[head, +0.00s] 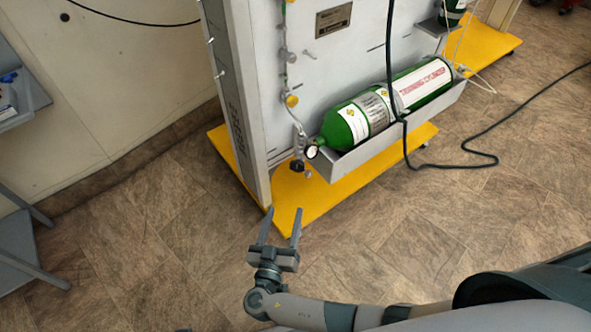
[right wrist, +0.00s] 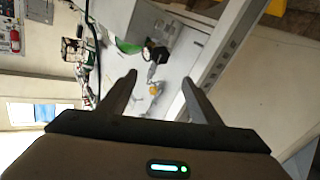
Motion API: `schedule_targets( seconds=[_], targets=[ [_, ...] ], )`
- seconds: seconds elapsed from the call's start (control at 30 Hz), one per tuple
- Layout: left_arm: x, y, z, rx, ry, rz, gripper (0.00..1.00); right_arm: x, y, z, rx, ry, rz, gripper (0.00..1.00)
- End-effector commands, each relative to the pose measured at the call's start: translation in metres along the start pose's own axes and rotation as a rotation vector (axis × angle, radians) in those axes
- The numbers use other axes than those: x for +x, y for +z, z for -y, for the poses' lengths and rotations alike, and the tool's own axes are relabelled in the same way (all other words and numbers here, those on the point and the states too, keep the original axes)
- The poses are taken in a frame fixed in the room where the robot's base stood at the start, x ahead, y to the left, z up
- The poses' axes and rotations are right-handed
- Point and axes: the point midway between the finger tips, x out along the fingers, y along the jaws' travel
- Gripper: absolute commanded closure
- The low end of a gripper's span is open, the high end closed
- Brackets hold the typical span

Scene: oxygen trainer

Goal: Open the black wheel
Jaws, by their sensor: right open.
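The black wheel (head: 297,166) is a small dark knob at the lower end of the pipework on the grey panel, just left of the gauge (head: 312,151) at the cylinder's end. In the right wrist view the black wheel (right wrist: 161,54) shows small, ahead of and beyond the fingertips. My right gripper (head: 281,213) is open and empty, below the wheel in the head view and apart from it. Its two fingers also show in the right wrist view (right wrist: 159,80), with nothing between them. My left gripper is out of view.
A green cylinder (head: 425,83) lies in a grey tray on the panel. The yellow base (head: 304,201) sticks out at floor level. A grey post (head: 236,110) edges the panel. A black cable (head: 405,130) hangs over the tray. Floor around my gripper is clear.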

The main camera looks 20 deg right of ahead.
Motion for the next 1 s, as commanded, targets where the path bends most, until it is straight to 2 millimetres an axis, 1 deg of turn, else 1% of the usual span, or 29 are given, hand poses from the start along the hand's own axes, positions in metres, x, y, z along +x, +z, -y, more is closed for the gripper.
schedule_targets(
  seconds=[0.17, 0.27, 0.3, 0.4, 0.8, 1.0],
  targets=[
    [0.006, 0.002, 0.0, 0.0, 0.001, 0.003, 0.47, 0.021, -0.002, -0.001, -0.001, 0.001, -0.003, 0.42],
    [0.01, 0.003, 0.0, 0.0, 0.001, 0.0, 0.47, 0.036, -0.003, 0.0, -0.001, 0.001, -0.004, 0.42],
    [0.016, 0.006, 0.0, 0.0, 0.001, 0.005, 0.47, 0.043, -0.003, -0.001, -0.001, 0.001, -0.003, 0.42],
    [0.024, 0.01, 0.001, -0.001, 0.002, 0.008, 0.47, 0.061, -0.003, -0.001, -0.001, 0.001, -0.003, 0.42],
    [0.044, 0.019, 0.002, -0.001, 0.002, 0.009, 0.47, 0.132, -0.002, -0.001, -0.003, 0.001, -0.002, 0.42],
    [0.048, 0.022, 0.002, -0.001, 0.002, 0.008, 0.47, 0.156, -0.001, 0.0, -0.002, 0.0, -0.001, 0.42]
  ],
)
